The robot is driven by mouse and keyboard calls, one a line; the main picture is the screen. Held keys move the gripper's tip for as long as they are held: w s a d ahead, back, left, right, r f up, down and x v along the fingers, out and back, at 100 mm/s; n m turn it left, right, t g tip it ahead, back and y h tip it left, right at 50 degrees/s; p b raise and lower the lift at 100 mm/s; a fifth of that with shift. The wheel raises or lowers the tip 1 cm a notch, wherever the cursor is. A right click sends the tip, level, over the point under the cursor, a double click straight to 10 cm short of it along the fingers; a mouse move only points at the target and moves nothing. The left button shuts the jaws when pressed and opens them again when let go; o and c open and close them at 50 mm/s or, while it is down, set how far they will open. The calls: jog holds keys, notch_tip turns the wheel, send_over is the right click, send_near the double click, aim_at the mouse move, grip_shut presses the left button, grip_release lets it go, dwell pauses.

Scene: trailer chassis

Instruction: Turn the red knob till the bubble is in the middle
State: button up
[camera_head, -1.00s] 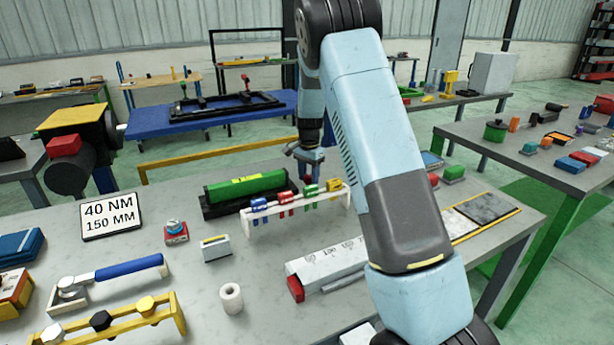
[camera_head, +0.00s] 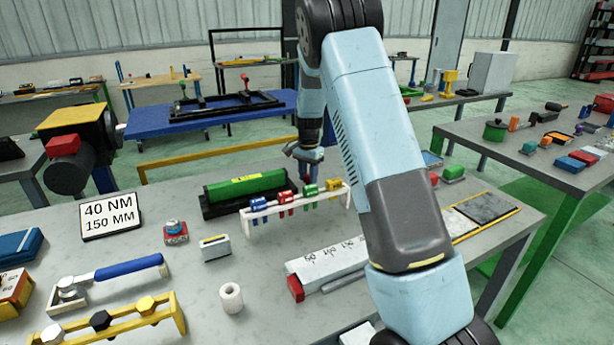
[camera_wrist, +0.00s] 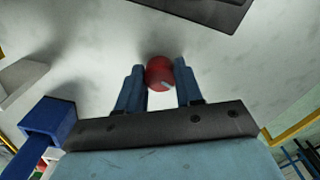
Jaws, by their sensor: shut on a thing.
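The red knob (camera_wrist: 159,76) sits between the two blue fingers of my gripper (camera_wrist: 160,66) in the wrist view. The knob is round, with a small pale mark near its lower edge. My gripper is shut on it. In the head view my gripper (camera_head: 305,154) points down at the back of the bench, and it mostly hides the knob there. A green block (camera_head: 218,189) with a yellow level vial (camera_head: 246,178) on top lies just left of my gripper on a black base. The vial is too small here to tell where the bubble is.
A white rack (camera_head: 281,217) with several coloured clips stands in front of my gripper. A sign reading 40 NM, 150 MM (camera_head: 110,216) stands at left. A white bar (camera_head: 330,262) with a red end lies front right.

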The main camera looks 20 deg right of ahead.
aim_at(308, 176)
jog(key=n, duration=0.5)
jog(key=shift+d+n, duration=0.1)
jog(key=shift+n, duration=0.3)
jog(key=n, duration=0.5)
jog(key=shift+r+n, duration=0.1)
jog(key=shift+n, duration=0.2)
jog(key=shift+w, duration=0.1)
jog(key=o, duration=1)
jog(key=shift+o, duration=0.2)
notch_tip(308, 176, up, 14)
jog(key=shift+f, duration=0.2)
jog(key=shift+r, duration=0.1)
